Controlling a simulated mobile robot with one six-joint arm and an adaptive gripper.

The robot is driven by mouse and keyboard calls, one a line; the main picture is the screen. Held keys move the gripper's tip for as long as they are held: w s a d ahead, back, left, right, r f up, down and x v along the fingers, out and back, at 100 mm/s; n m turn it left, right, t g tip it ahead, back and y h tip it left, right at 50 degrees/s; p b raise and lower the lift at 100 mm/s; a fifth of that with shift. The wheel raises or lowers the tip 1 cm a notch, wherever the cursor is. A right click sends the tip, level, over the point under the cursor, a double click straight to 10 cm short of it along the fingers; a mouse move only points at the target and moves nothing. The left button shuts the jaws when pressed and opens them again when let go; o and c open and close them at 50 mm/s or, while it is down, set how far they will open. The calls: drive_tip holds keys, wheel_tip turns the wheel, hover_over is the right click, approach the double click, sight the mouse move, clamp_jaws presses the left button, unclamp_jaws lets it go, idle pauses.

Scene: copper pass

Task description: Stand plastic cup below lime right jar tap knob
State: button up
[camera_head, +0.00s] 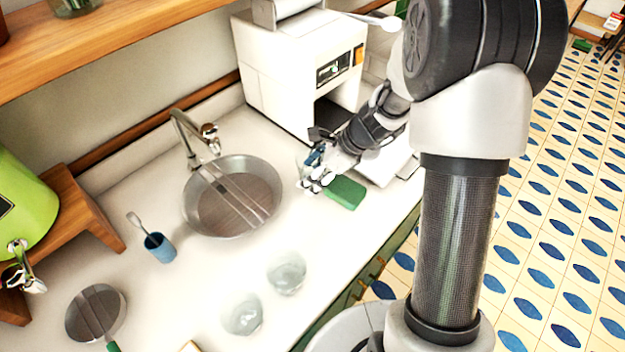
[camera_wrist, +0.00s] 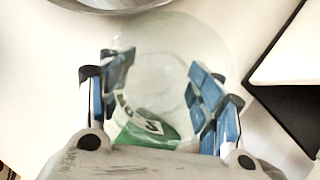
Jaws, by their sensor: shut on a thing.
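My gripper (camera_head: 317,172) is low over the counter in front of the white coffee machine. In the wrist view my gripper (camera_wrist: 165,95) has its blue-padded fingers on both sides of a clear plastic cup (camera_wrist: 170,40), shut on it. In the head view the held cup (camera_head: 302,160) is mostly hidden by the fingers. I cannot tell whether it touches the counter. The lime jar (camera_head: 22,205) stands on a wooden riser at the far left, cut off by the picture edge. Its metal tap (camera_head: 18,262) points down at the front.
The sink (camera_head: 232,205) with a faucet, a blue tumbler (camera_head: 160,248), two clear cups (camera_head: 286,272) and a round pan (camera_head: 95,312) lie between my gripper and the jar. The coffee machine (camera_head: 290,75) stands behind.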

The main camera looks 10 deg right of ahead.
drive_tip(key=shift+f, duration=1)
drive_tip(key=shift+f+b, duration=0.2)
drive_tip(key=shift+b, duration=0.15)
drive_tip(key=o, duration=0.8)
drive_tip(key=shift+c, duration=0.2)
drive_tip(key=shift+r, duration=0.1)
